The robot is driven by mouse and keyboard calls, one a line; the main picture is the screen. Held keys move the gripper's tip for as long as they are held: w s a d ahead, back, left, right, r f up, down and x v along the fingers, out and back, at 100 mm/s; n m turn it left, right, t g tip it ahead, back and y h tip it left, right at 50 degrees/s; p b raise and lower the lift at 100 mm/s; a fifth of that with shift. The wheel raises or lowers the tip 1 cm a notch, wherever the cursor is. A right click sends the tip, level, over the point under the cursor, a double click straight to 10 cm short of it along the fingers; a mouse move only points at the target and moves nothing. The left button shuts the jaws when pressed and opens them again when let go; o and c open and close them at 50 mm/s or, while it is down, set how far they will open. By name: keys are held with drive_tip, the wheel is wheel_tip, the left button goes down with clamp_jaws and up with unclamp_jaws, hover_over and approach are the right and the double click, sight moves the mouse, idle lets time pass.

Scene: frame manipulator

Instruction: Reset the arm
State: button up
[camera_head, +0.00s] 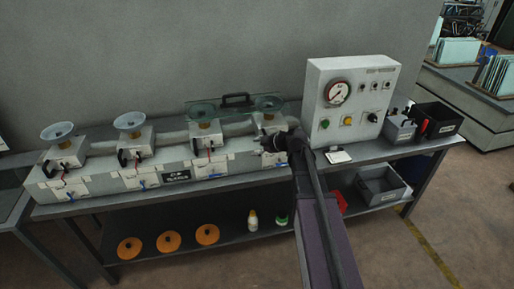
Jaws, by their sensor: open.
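My gripper (268,142) is at the end of my raised arm, which reaches in from the bottom right. It is open and appears empty. It shows in front of the rightmost of several white box units (262,121) with suction-cup-like discs on the bench (240,182). I cannot tell whether it touches that unit.
A control panel (350,97) with a gauge stands right of my gripper, with a white card (338,157) before it. Bins (437,120) stand at the bench's right end. The lower shelf holds orange discs (168,241), bottles (252,220) and a grey bin (383,187).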

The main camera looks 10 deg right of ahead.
drive_tip(key=s+a+f+m+g+h+b, duration=0.1)
drive_tip(key=s+f+m+g+h, duration=0.2)
drive_tip(key=s+m, duration=0.5)
drive_tip(key=s+a+f+m+g+h+b, duration=0.1)
drive_tip(key=s+f+m+g+h, duration=0.3)
drive_tip(key=s, duration=1)
wheel_tip(320, 180, down, 3)
drive_tip(key=m+g, duration=0.1)
drive_tip(key=m, duration=0.3)
drive_tip(key=shift+s+f+h, duration=0.15)
drive_tip(key=shift+h, duration=0.15)
